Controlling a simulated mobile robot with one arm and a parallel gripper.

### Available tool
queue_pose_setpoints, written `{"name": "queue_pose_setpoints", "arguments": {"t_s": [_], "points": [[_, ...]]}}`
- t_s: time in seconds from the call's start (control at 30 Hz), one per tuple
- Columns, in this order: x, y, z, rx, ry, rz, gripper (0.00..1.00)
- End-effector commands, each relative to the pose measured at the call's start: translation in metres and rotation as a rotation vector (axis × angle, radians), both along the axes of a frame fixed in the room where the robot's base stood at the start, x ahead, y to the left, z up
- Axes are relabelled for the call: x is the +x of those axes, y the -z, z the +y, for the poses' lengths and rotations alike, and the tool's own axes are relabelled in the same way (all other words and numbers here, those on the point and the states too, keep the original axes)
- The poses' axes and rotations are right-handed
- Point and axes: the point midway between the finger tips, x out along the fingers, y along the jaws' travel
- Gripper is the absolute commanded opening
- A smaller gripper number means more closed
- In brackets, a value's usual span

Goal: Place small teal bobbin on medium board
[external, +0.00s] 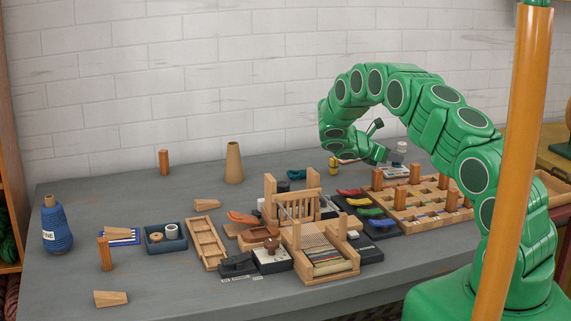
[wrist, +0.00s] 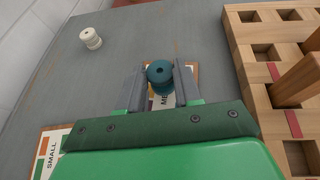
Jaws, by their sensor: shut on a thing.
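The small teal bobbin (wrist: 159,75) is between the two fingers of my gripper (wrist: 159,88) in the wrist view, which is shut on it. The medium board (wrist: 175,101) lies directly beneath, a white card with a brown border and letters partly hidden by the bobbin and fingers. I cannot tell whether the bobbin touches it. In the external view my gripper (external: 384,158) reaches down at the back right of the table, over the medium board (external: 397,173); the bobbin is not clearly made out there.
A cream bobbin (wrist: 91,38) stands beyond the gripper on bare grey table. A board marked SMALL (wrist: 48,153) lies at the lower left. A wooden peg rack (wrist: 245,65) with upright pegs stands close on the right. A yellow bobbin (external: 333,164) stands left of my gripper.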

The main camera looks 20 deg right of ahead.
Motion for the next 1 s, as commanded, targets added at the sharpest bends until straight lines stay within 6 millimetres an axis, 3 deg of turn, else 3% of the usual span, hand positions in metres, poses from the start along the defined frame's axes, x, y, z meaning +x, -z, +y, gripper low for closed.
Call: {"name": "queue_pose_setpoints", "arguments": {"t_s": [0.13,0.57,0.6,0.73,1.0], "points": [[0.0,0.014,0.0,0.0,0.0,-0.001,0.05],[0.0,0.017,0.0,0.0,0.001,-0.003,0.05],[0.001,0.017,0.0,0.0,0.0,-0.003,0.38],[0.001,0.017,0.0,0.0,0.0,-0.003,0.58],[0.001,0.017,0.0,0.0,0.0,-0.003,0.59]]}}
